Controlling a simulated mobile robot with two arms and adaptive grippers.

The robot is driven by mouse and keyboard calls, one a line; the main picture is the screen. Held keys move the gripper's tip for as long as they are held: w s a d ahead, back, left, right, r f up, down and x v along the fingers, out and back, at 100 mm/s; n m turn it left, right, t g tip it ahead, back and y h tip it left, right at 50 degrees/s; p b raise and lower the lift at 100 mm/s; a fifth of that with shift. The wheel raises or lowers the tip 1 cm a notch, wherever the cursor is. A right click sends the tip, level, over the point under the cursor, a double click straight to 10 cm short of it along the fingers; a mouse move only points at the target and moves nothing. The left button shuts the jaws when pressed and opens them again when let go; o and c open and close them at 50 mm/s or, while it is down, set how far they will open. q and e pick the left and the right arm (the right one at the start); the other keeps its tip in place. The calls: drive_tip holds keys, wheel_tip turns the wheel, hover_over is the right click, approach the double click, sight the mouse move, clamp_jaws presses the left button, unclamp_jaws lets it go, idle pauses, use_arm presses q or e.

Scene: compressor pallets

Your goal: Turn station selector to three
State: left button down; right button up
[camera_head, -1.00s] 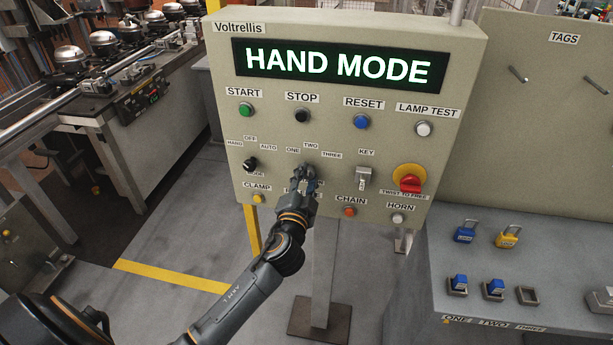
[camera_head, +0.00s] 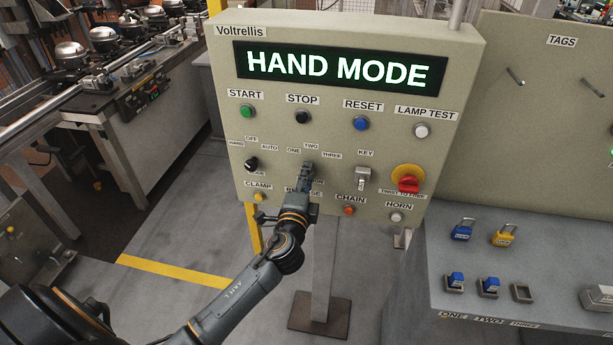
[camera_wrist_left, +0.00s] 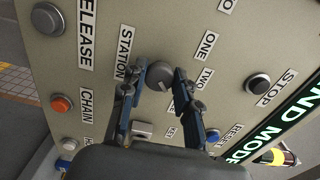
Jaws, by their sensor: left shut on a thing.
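The station selector (camera_wrist_left: 159,74) is a dark round knob on the beige control panel, beside the STATION label and under the ONE, TWO and THREE labels. In the left wrist view it sits between the two fingertips of my left gripper, which is shut on it. In the head view my left gripper (camera_head: 307,176) reaches up to the panel and covers most of the knob. I cannot tell clearly which number the knob points at. My right gripper is not in view.
The panel display (camera_head: 338,68) reads HAND MODE. The mode selector (camera_head: 250,164) is to the left, the key switch (camera_head: 362,178) and red emergency stop (camera_head: 408,184) to the right. The release button beneath is hidden in the head view. A grey bench (camera_head: 540,255) with padlocks stands at the right.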

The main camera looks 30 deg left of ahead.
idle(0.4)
use_arm(q)
drive_tip(key=c, duration=1)
unclamp_jaws()
drive_tip(key=v, duration=1.2)
